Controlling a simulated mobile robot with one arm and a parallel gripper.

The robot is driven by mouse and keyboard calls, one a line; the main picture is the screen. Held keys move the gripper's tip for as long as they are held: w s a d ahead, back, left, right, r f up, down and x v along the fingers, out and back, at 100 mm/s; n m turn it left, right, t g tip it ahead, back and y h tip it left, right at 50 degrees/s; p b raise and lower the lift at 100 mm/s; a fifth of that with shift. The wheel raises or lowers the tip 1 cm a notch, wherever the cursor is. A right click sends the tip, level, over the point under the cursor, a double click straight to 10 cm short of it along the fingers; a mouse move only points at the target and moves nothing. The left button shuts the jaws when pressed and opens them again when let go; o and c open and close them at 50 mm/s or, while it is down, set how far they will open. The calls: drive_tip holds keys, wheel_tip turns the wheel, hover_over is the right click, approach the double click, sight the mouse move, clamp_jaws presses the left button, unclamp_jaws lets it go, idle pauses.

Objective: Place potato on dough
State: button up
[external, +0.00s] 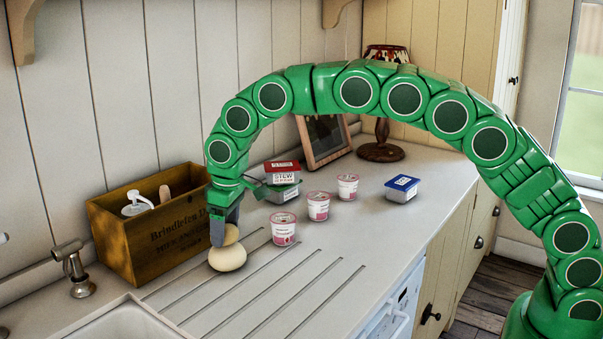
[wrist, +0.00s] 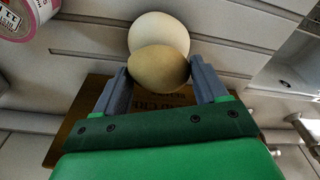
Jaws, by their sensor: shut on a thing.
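The potato (wrist: 158,72) is brownish and sits between the two fingers of my gripper (wrist: 158,85) in the wrist view. In the external view my gripper (external: 228,228) points down with the potato (external: 231,235) at its fingertips. The pale round dough (external: 227,257) lies on the grooved counter directly below the potato. The dough (wrist: 158,33) also shows in the wrist view, partly covered by the potato. The potato appears at the top of the dough; I cannot tell for sure whether they touch.
A wooden crate (external: 150,245) stands close to the left of my gripper. Pink-lidded cups (external: 283,229), stacked tubs (external: 283,174) and a blue-lidded tub (external: 402,188) stand to the right and behind. The sink (external: 125,322) and tap (external: 73,270) are at front left. The grooved counter at front right is clear.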

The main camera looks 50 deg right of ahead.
sight(233, 228)
drive_tip(key=shift+f, duration=0.1)
drive_tip(key=o, duration=1.1)
wheel_tip(233, 228, up, 12)
drive_tip(key=s, duration=0.1)
drive_tip(key=shift+s+d, duration=0.2)
drive_tip(key=shift+d, duration=0.05)
